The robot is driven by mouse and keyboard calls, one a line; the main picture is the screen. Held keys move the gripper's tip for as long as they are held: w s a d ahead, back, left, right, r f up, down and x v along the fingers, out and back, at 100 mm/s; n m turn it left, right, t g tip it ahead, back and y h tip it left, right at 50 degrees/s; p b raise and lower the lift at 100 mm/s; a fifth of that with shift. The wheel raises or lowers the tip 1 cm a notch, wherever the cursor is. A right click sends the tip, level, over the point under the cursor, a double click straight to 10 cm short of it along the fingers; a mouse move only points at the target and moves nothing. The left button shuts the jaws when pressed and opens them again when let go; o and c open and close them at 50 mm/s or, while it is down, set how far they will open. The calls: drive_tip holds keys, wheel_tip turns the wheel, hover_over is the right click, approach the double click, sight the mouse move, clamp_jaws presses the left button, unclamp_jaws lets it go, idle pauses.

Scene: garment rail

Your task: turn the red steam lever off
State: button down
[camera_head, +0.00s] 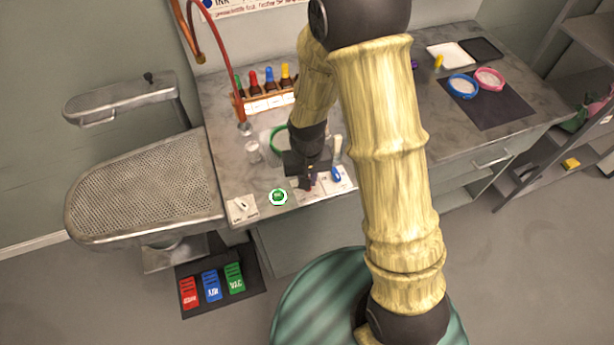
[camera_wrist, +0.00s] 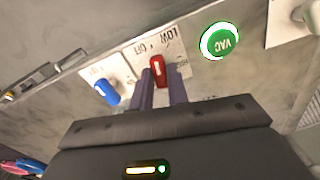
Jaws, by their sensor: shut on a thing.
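The red steam lever (camera_wrist: 157,68) stands on a white plate (camera_wrist: 138,60) marked OFF, LOW and HIGH in the wrist view. My gripper (camera_wrist: 162,80) is shut on the lever, with one dark finger on each side of it. The lever's tip lies near the OFF and LOW marks; I cannot tell exactly which setting it points to. In the head view my gripper (camera_head: 310,182) is at the front edge of the worktop and hides most of the lever.
A blue lever (camera_wrist: 106,92) on its own plate is close on the left in the wrist view. A green VAC button (camera_wrist: 220,41) is close on the right. A white switch plate (camera_head: 241,207), a bottle rack (camera_head: 268,101) and a mesh pressing board (camera_head: 150,190) lie left of my gripper.

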drive_tip(key=shift+n, duration=1)
drive_tip(key=c, duration=1.4)
unclamp_jaws()
drive_tip(key=shift+o, duration=0.2)
wheel_tip(320, 180, up, 18)
drive_tip(key=shift+f, duration=0.25)
